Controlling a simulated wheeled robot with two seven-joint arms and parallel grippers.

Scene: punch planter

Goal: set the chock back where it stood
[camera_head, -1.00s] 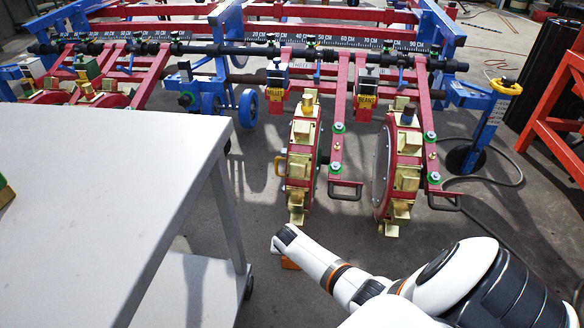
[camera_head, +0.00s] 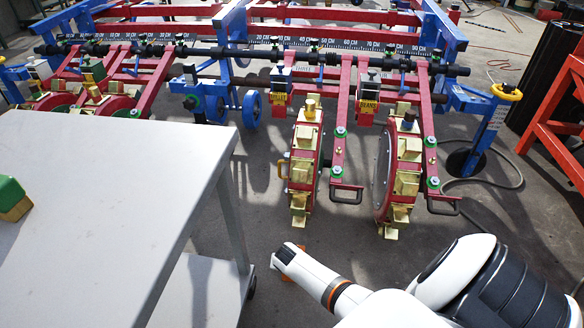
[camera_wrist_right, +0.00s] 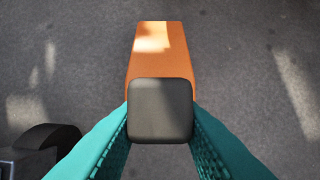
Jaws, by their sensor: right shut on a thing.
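The chock (camera_wrist_right: 158,65) is an orange block with a dark grey square end, seen in the right wrist view. The teal fingers of my right gripper (camera_wrist_right: 160,112) are shut on it, one on each side of the grey end. In the head view, only small orange bits of the chock (camera_head: 287,278) show around my white right wrist, which hides the fingers. It is over the floor in front of the planter's red wheels (camera_head: 305,165). I cannot tell whether it touches the floor. My left gripper is not in view.
A grey table (camera_head: 110,200) fills the left, with a green and yellow block (camera_head: 12,198) at its edge and a lower shelf (camera_head: 205,290). The blue and red planter (camera_head: 350,85) spans the back. A blue stand (camera_head: 490,125) is at right. Floor between table and wheels is bare.

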